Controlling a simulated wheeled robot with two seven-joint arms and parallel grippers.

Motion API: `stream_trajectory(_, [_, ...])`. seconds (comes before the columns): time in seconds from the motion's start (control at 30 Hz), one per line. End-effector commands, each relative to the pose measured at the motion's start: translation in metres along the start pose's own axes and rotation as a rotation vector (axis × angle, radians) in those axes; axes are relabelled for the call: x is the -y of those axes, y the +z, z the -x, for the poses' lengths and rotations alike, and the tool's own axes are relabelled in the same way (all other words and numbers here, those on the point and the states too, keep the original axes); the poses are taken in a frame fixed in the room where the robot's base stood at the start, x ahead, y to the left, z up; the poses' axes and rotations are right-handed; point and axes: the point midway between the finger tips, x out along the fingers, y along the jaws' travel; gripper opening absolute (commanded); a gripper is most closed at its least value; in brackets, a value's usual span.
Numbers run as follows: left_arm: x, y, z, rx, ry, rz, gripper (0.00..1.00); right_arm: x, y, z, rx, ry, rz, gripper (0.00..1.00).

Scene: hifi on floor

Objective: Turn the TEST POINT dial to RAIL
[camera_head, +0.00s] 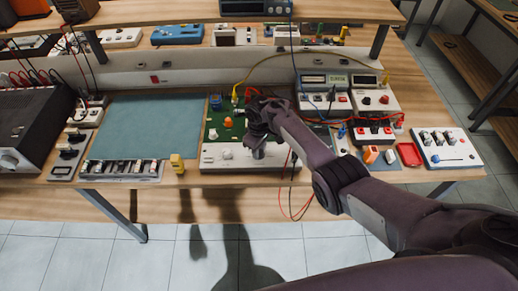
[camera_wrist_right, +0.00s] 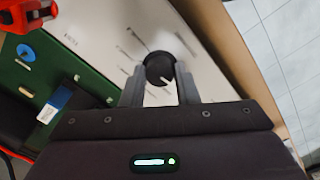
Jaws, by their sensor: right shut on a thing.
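The TEST POINT dial is the round black knob (camera_wrist_right: 159,68) on the white sloped front panel (camera_wrist_right: 100,30) in the right wrist view. A short white pointer line shows on the knob's face. Printed marks surround it, too small to read. My right gripper (camera_wrist_right: 161,76) is shut on the knob, one finger on each side. In the head view my right gripper (camera_head: 258,152) reaches down over the right part of the white panel (camera_head: 215,160) and hides the knob. My left gripper is not in view.
A green circuit board (camera_head: 212,131) with an orange knob lies behind the panel. A yellow block (camera_head: 177,163) stands to the left, by a teal mat (camera_head: 150,125). Meter boxes (camera_head: 372,101) and a red tray (camera_head: 409,154) are to the right. Loose cables hang over the front edge.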

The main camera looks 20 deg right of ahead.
Motion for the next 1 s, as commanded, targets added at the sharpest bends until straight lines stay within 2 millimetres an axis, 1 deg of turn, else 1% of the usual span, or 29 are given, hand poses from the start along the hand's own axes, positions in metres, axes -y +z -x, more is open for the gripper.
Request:
stream_trajectory(0.3, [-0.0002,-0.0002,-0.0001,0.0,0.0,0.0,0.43,-0.0004,-0.0005,0.0005,-0.001,0.001,0.076,0.05])
stream_trajectory(0.7, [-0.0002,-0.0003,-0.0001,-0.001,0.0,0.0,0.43,-0.0003,-0.0005,0.0007,-0.001,0.001,0.083,0.05])
stream_trajectory(0.73, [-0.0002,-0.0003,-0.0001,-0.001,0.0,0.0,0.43,-0.0003,-0.0005,0.0007,-0.001,0.001,0.082,0.29])
stream_trajectory(0.9, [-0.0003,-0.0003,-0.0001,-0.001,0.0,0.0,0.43,-0.0003,-0.0004,0.0006,-0.001,0.001,0.082,0.49])
stream_trajectory(1.0, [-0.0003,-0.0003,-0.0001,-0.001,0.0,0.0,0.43,-0.0002,-0.0003,0.0004,-0.001,0.001,0.081,0.49])
